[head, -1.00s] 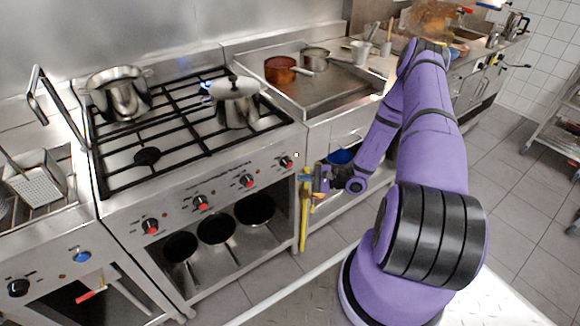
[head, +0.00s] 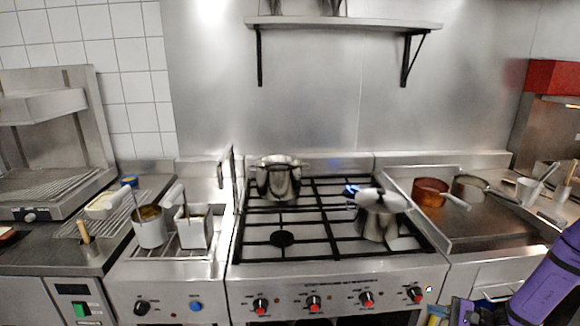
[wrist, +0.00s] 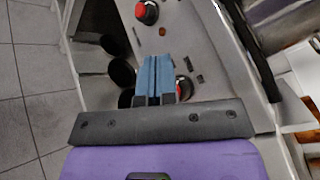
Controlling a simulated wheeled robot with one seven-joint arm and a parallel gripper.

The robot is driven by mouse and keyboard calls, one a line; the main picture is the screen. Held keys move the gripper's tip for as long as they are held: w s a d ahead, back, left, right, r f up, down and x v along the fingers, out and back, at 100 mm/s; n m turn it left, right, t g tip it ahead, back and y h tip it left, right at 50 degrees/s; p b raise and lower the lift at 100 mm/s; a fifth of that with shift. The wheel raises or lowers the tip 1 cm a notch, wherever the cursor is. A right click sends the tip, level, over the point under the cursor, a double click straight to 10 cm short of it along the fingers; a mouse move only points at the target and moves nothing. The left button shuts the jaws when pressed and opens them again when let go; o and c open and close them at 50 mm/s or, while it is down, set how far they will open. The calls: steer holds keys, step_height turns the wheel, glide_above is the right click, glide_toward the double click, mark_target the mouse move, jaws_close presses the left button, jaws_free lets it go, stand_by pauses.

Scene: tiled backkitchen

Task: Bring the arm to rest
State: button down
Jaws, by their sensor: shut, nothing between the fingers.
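My gripper (wrist: 155,78) shows in the wrist view with its two blue fingers pressed together and nothing between them. The fingers point at the front of the stove, near a red-marked knob (wrist: 184,88). In the head view my purple arm (head: 548,285) enters at the lower right edge. Part of the gripper (head: 462,312) shows at the bottom edge, in front of the stove's right end; most of the arm is out of frame.
A copper pan (head: 430,192) sits on the griddle plate (head: 480,228) to the right. A wall shelf (head: 345,22) hangs above.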

steer(key=s+a+r+n+g+h, duration=0.2)
steer(key=a+r+n+g, duration=0.1)
steer(key=r, duration=0.7)
steer(key=s+a+r+n+g+h, duration=0.2)
steer(key=a+r+n+g, duration=0.2)
steer(key=r, duration=0.6)
steer(key=s+a+r+n+g+h, duration=0.2)
steer(key=a+r+n+g, duration=0.1)
steer(key=r, duration=0.6)
steer(key=s+a+r+n+t+h, duration=0.1)
steer(key=s+r+n+t+h, duration=0.1)
steer(key=s+r, duration=0.7)
steer(key=s+a+r+n+t+h, duration=0.1)
steer(key=s+r+t+h, duration=0.3)
steer(key=s+r, duration=0.5)
steer(key=shift+s+a+n+h, duration=0.25)
steer(key=shift+s+n+h, duration=0.35)
steer(key=shift+h, duration=0.4)
